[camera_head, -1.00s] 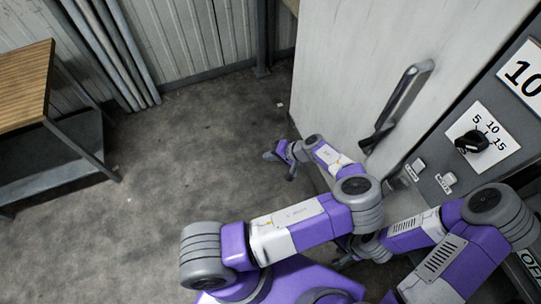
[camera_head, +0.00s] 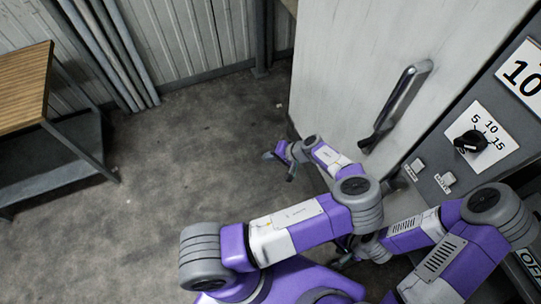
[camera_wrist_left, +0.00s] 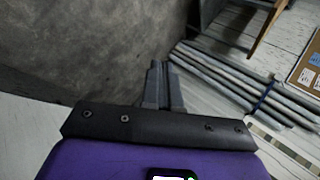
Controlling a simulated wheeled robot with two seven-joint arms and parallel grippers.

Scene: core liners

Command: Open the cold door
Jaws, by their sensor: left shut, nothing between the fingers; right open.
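The cold door (camera_head: 345,70) is a large pale panel at the upper middle of the head view. It bears a long dark upright handle (camera_head: 397,103) near its right side. I see no clear gap at its handle side. My left gripper (camera_head: 275,157) is left of the door's lower part, well apart from the handle. Its fingers (camera_wrist_left: 163,85) are together and empty in the left wrist view. My right gripper (camera_head: 343,264) is low in the head view, mostly hidden by my arm links. It is far below the handle.
A grey control panel (camera_head: 431,166) with a black knob (camera_head: 470,142) and small switches stands right of the door. A wood-topped table (camera_head: 25,85) is at the left. Pipes (camera_head: 112,60) line the metal wall. The concrete floor (camera_head: 180,160) between is clear.

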